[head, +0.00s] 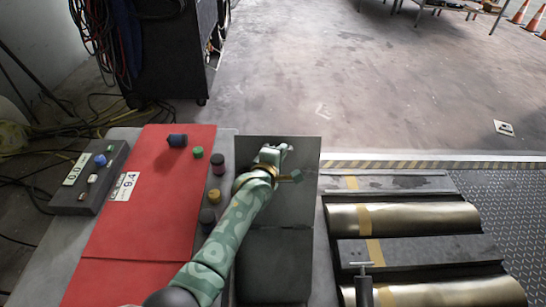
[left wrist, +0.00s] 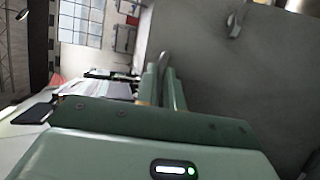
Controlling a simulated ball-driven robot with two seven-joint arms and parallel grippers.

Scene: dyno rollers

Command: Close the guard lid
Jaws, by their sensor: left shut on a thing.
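The guard lid (head: 303,150) is a flat dark grey panel. It stands open at the far end of a dark box (head: 272,265) in the head view. My left arm reaches over the box from the bottom. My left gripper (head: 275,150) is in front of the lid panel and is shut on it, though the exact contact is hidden. In the left wrist view the green jaws (left wrist: 165,85) lie against a large grey surface, which seems to be the lid (left wrist: 240,75). My right gripper is not in view.
A grey control box (head: 90,175) stands farther left. Brass rollers (head: 400,218) lie to the right, with a T-shaped handle (head: 361,266) near them.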

